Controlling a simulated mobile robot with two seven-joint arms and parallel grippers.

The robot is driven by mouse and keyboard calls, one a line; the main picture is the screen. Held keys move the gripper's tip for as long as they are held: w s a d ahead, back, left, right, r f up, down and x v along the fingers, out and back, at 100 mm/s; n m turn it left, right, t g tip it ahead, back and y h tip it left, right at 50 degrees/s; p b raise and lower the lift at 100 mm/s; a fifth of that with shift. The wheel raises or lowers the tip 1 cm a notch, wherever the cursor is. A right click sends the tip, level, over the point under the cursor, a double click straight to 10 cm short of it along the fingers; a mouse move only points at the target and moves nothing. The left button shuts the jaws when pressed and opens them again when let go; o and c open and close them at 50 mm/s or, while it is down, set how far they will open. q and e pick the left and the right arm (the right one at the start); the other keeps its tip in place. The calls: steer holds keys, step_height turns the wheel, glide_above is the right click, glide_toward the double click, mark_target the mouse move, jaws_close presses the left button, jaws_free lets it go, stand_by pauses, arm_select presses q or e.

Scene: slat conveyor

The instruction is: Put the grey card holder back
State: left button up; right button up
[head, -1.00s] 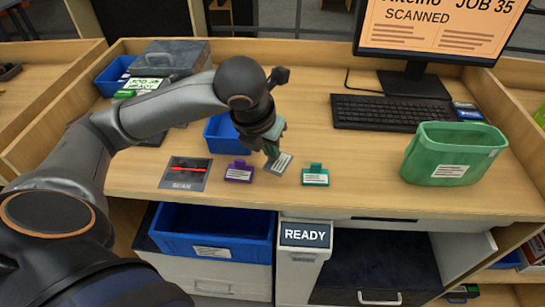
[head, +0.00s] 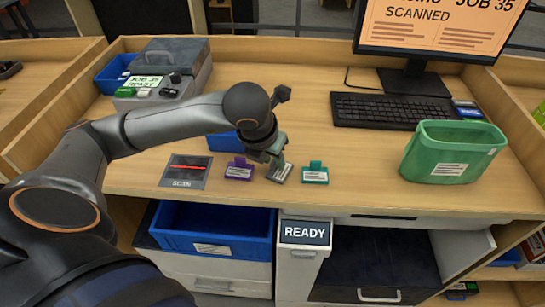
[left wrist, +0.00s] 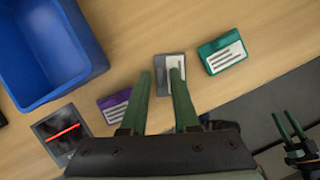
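The grey card holder (head: 281,173) with a white label is between the purple card holder (head: 239,170) and the teal card holder (head: 315,174), roughly in line with them and slightly turned. My left gripper (head: 273,153) is over its back end. My right gripper (left wrist: 289,125) shows at the lower right of that view, fingers apart and empty.
The scan pad (head: 186,171) lies left of the purple holder. A blue bin (head: 224,141) stands behind my left gripper, partly hidden. A green bin (head: 452,155) stands at the right, before the keyboard (head: 388,111). The desk between teal holder and green bin is clear.

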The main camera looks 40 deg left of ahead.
arm_select(q)
steer(key=shift+o, duration=0.6)
steer(key=shift+r+p, duration=0.25)
steer(key=shift+p, duration=0.05)
steer(key=v, duration=1.2)
steer(key=shift+f, duration=0.1)
stand_by(0.5)
